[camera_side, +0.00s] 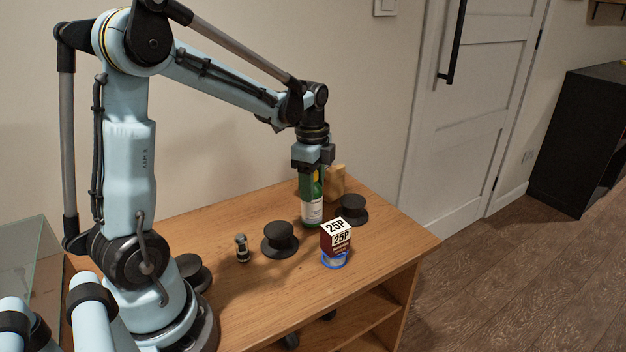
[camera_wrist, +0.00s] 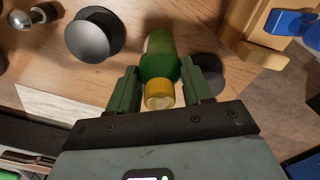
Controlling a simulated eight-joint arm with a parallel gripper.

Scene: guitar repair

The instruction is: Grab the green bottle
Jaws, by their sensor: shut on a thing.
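The green bottle (camera_side: 311,203) stands upright on the wooden table in the side view, with a pale label on its lower part. Its yellow cap (camera_wrist: 159,95) and green body (camera_wrist: 158,61) show in the wrist view between the two jaws. My gripper (camera_side: 313,168) points down over the bottle's upper part and is shut on it. In the wrist view, the fingers of my gripper (camera_wrist: 163,88) flank the bottle's neck and shoulder. The bottle's top is hidden by the gripper in the side view. I cannot tell whether its base touches the table.
A black spool-like object (camera_side: 280,239) and another (camera_side: 353,208) stand on either side of the bottle. A box marked 25P (camera_side: 336,238) stands in front, and a small dark cylinder (camera_side: 242,248) at left. A tan object (camera_side: 335,182) is behind. The table's (camera_side: 395,242) right end is clear.

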